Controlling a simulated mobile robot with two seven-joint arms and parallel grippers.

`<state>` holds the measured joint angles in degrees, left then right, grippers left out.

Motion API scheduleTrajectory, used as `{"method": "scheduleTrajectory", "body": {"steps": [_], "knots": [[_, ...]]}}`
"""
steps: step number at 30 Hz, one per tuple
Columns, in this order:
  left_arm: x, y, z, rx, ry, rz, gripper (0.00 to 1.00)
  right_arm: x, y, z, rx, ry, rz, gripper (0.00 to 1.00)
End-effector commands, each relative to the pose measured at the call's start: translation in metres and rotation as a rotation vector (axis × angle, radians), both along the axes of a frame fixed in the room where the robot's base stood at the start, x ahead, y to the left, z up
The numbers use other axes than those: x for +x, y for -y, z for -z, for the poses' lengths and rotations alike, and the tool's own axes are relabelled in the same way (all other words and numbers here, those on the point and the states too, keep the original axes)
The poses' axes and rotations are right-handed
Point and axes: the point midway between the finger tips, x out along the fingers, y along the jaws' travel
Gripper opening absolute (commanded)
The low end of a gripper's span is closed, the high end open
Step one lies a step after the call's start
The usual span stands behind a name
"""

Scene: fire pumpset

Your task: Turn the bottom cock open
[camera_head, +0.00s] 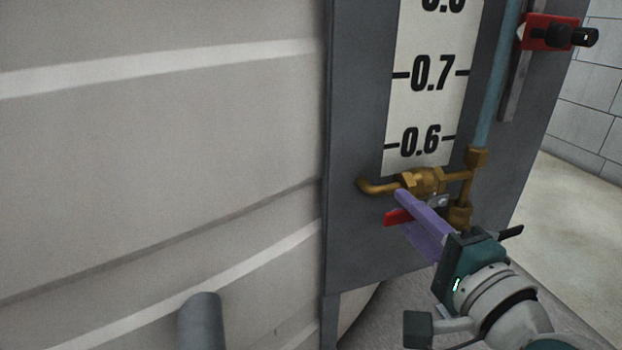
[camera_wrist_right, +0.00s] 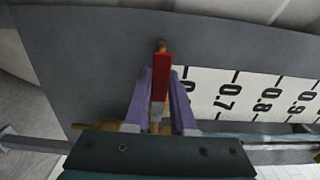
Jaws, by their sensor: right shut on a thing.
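The bottom cock (camera_head: 425,181) is a brass valve on the grey panel, below the 0.6 mark. Its red handle (camera_head: 396,217) sticks out below and to the left of the brass body in the head view. My right gripper (camera_head: 404,206) has purple fingers and is shut on this handle. In the right wrist view, the red handle (camera_wrist_right: 161,77) lies between the two fingers (camera_wrist_right: 161,90), with its end showing past the fingertips. Part of the brass body is hidden behind the fingers there. My left gripper is not in view.
A white scale (camera_head: 430,85) is on the grey panel (camera_head: 357,130), beside a blue-grey sight tube (camera_head: 497,75). A red clamp with a black knob (camera_head: 548,33) is at upper right. A ribbed tank wall (camera_head: 160,150) fills the left. Open floor (camera_head: 575,225) lies at right.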

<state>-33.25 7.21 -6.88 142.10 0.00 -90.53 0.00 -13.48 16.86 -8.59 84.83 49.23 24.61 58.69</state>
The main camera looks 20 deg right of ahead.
Motion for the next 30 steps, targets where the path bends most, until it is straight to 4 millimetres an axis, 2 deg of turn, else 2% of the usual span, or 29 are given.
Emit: {"method": "scheduleTrajectory", "body": {"steps": [13,14,21,30], "knots": [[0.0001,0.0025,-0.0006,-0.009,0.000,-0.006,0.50,0.0003,-0.0002,-0.0016,0.015,0.005,0.000,0.00],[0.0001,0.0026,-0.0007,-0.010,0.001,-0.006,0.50,0.0003,-0.0002,-0.0017,0.015,0.005,0.000,0.26],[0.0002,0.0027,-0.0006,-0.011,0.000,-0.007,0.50,0.0002,-0.0001,-0.0013,0.012,0.003,0.000,0.53],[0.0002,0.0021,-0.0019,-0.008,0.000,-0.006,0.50,-0.0022,-0.0002,-0.0012,0.010,0.001,0.000,0.54]]}}
